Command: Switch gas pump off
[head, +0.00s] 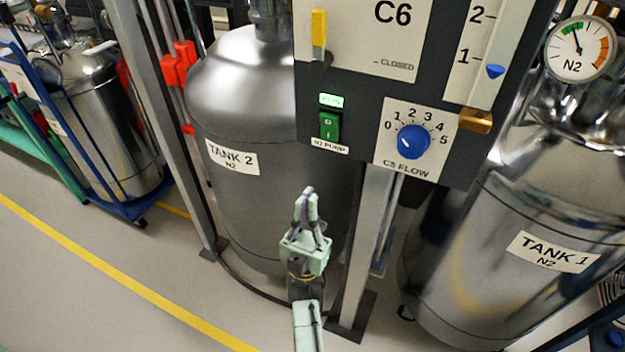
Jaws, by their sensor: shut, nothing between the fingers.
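The gas pump switch is a green rocker (329,126) on the dark control panel (362,100), above a label reading N2 PUMP (329,146). A small green RUN sign (331,99) above it looks lit. My gripper (309,190) is shut and empty, pointing up. In the picture it is below the switch and apart from it, in front of the lower part of Tank 2 (235,85). The distance between the fingertips and the panel is hard to judge.
The blue C5 FLOW knob (414,141) is right of the switch. A yellow lever (319,28) is above it, and a blue-pointer slider (495,71) is at upper right. Tank 1 (520,225) stands at right. Grey posts (369,235) flank my arm. Open floor is at left.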

